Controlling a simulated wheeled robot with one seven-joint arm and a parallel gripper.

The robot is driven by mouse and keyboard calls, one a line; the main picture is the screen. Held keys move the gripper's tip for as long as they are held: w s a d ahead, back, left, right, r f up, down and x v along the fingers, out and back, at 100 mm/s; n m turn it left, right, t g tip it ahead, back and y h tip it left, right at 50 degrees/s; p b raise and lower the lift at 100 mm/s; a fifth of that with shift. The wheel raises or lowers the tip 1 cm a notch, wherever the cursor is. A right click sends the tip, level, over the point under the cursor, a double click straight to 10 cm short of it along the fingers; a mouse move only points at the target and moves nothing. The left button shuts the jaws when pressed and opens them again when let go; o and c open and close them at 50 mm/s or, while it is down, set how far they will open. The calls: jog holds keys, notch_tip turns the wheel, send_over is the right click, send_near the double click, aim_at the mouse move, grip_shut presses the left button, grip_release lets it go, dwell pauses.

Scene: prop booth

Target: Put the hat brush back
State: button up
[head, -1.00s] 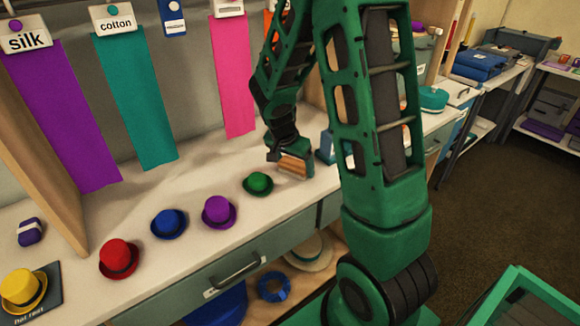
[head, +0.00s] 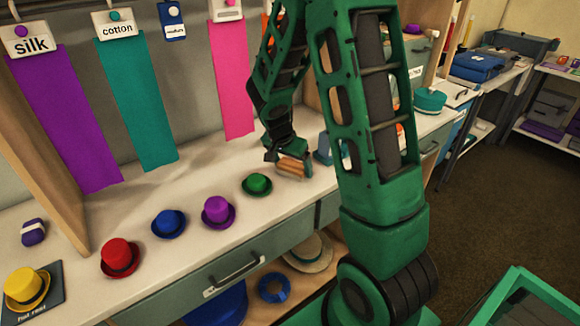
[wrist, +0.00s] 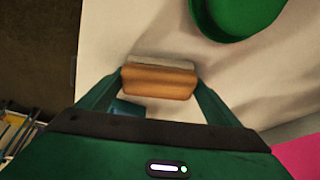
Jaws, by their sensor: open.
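The hat brush (head: 294,167), with a wooden back and a pale side, is on the white counter (head: 200,255), right of the green hat (head: 257,184). My gripper (wrist: 159,76) is over it with its jaws open. In the wrist view the brush (wrist: 159,84) lies between the two fingers, one beside each end. I cannot tell whether the fingertips touch it. The gripper hides part of the brush in the head view. A blue object (head: 323,148) stands just right of the brush, partly hidden by my arm.
Red (head: 120,257), blue (head: 168,223) and purple (head: 218,211) hats stand along the counter. A yellow hat (head: 27,285) sits on a dark hat rest mat (head: 52,291). Cloth strips hang behind, including a teal one (head: 143,105). A wooden divider (head: 40,165) stands at left.

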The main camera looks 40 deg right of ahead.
jog(key=shift+s+d+f, duration=0.1)
jog(key=shift+s+f, duration=0.45)
jog(key=shift+s, duration=0.1)
jog(key=shift+w+r, duration=0.4)
jog(key=shift+r, duration=0.05)
jog(key=v, duration=1.2)
jog(key=s+r+n+g+y, duration=0.2)
jog(key=s+n+y, duration=0.2)
jog(key=s, duration=2.2)
jog(key=n, duration=0.2)
jog(key=shift+r+n, duration=0.4)
jog(key=shift+s, duration=0.1)
